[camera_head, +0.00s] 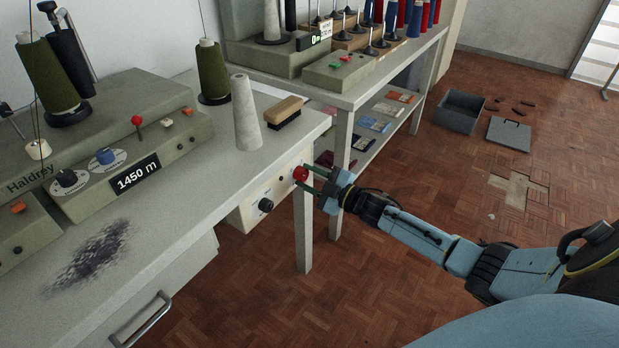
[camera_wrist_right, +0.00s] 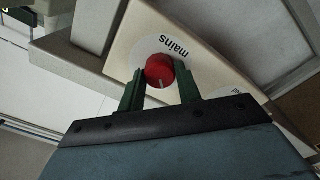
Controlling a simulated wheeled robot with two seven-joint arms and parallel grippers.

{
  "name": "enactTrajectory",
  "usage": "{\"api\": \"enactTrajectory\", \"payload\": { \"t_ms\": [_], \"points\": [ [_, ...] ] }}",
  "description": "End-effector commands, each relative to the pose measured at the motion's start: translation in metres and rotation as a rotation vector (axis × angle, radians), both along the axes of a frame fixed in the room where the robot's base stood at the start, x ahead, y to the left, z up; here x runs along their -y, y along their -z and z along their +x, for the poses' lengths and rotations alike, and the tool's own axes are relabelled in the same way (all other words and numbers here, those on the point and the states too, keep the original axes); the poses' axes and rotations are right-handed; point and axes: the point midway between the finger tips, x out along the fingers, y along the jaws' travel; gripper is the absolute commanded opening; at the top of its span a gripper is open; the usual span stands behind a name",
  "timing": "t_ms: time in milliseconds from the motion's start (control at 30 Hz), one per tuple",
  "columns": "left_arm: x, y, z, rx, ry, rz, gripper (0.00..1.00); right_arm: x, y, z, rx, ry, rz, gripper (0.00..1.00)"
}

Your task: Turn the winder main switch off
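The main switch is a round red knob (camera_head: 300,173) on a cream panel (camera_head: 285,186) under the edge of the table. In the right wrist view the knob (camera_wrist_right: 160,70) sits on a white disc beside the word "mains". A pale mark shows on its face. My right gripper (camera_head: 311,178) is level with the knob. Whether the tips touch the knob is hard to tell. My left gripper is out of view.
A black knob (camera_head: 265,205) sits on the same panel, left of the red one. The table (camera_head: 190,195) above carries a winder reading 1450 m, cones and a brush (camera_head: 283,112). A table leg (camera_head: 303,235) stands just below the gripper.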

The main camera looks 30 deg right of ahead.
Motion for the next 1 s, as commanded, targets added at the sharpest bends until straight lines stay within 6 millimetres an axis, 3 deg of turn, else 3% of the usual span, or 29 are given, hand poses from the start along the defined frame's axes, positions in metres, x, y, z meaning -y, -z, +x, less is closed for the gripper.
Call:
{"api": "enactTrajectory", "payload": {
  "t_ms": [33,167,567,767,1000],
  "points": [
    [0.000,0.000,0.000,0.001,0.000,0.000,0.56,0.000,0.001,0.000,0.000,0.000,-0.003,0.39],
    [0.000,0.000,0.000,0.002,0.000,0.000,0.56,0.000,0.000,0.000,-0.001,0.000,-0.002,0.56],
    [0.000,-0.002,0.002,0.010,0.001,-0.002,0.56,0.003,0.001,-0.007,-0.003,0.000,-0.001,0.56],
    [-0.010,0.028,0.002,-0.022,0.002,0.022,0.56,0.015,0.000,-0.036,-0.006,0.000,-0.001,0.56],
    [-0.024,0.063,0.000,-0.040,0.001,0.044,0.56,0.034,0.001,-0.084,-0.005,0.000,-0.002,0.56]
  ]
}}
